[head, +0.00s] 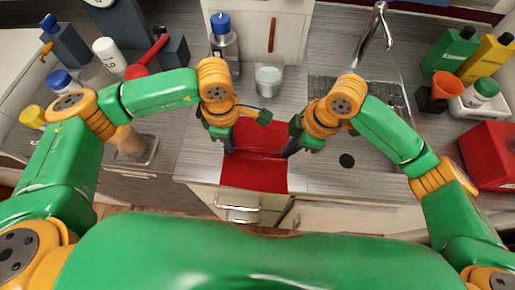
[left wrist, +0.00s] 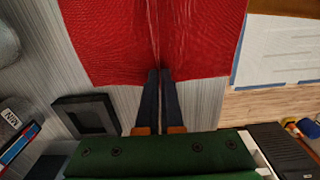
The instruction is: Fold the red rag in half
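The red rag (head: 254,178) lies on the grey counter near its front edge. A crease runs across its middle, between my two grippers. My left gripper (head: 230,149) is at the rag's left edge. In the left wrist view its fingers (left wrist: 160,73) are close together at the edge of the rag (left wrist: 205,40), and the crease runs away from the fingertips, so it looks shut on the cloth. My right gripper (head: 289,150) points down at the rag's right edge, at the other end of the crease. Its fingertips are too small to tell whether they hold cloth.
A glass (head: 268,80) and a bottle with a blue cap (head: 223,45) stand behind the rag. A sink with a tap (head: 378,25) is at the back right. A red box (head: 489,155) stands at the far right. A dark round spot (head: 347,160) is right of the rag.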

